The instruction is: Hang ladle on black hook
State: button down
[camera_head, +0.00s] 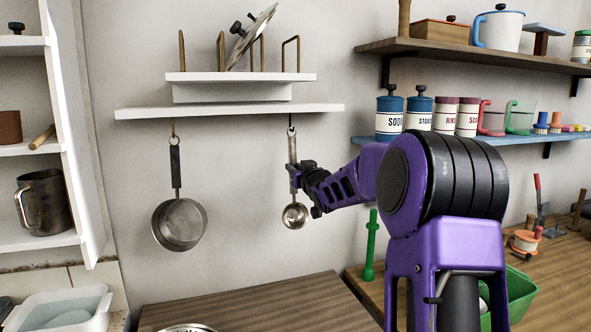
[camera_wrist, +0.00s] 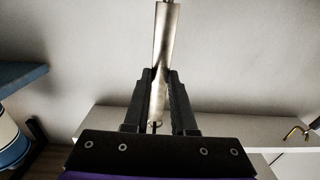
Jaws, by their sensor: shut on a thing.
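The metal ladle (camera_head: 294,216) hangs upright in the head view, bowl down, below the lower white shelf. My gripper (camera_head: 297,178) is shut on its handle, coming in from the right. The handle also shows between the fingers (camera_wrist: 157,98) in the wrist view as a pale strip (camera_wrist: 166,45). The black hook (camera_head: 291,129) is under the shelf's right part, at the top end of the ladle handle. Whether the handle's end is around the hook or only beside it is too small to tell. The hook is not clearly visible in the wrist view.
A pan (camera_head: 180,224) hangs from a brass hook (camera_head: 173,128) to the left. The lower white shelf (camera_head: 230,111) is close above the ladle. Canisters (camera_head: 389,118) stand on the blue shelf at right. A wooden counter (camera_head: 250,305) lies below, with clear wall between.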

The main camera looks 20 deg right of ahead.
jog(key=c, duration=0.7)
grip_release()
jog(key=shift+o, duration=0.5)
jog(key=o, duration=0.6)
jog(key=shift+c, duration=0.2)
jog(key=s, duration=0.7)
jog(key=shift+b, duration=0.4)
